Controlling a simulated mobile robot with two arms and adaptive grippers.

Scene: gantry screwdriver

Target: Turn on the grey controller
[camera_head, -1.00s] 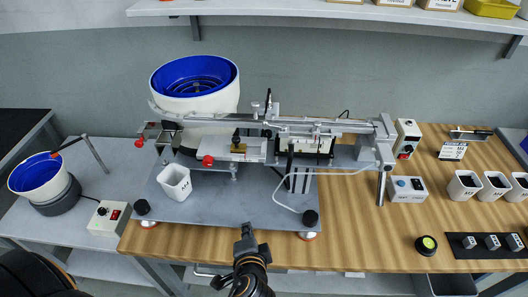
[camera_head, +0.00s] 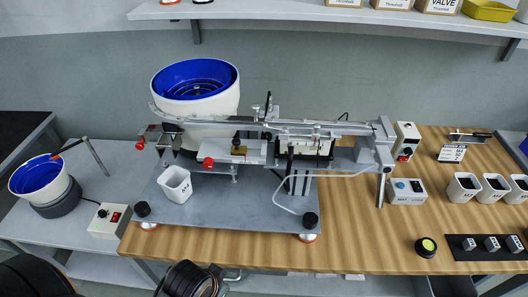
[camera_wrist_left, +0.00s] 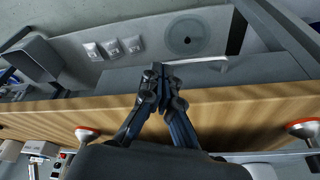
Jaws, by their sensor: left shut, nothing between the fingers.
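Three small pale controller boxes show in the head view; which one is the grey controller I cannot tell for sure. One (camera_head: 110,219) with a red switch and a black knob sits on the left side table. Another (camera_head: 405,141) with a red switch stands right of the machine, behind a low box (camera_head: 408,191) with a blue button and a dark one. My left gripper (camera_wrist_left: 160,68) is shut and empty in the left wrist view, by the wooden table edge, touching no controller. In the head view only a dark part of my left arm shows at the bottom. My right gripper is not in view.
The feeder machine's grey base plate (camera_head: 235,212) fills the table's left part. A blue-lined bowl (camera_head: 40,178) stands on the side table (camera_head: 85,158), near the left controller. Bare wood (camera_head: 370,240) lies at front.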

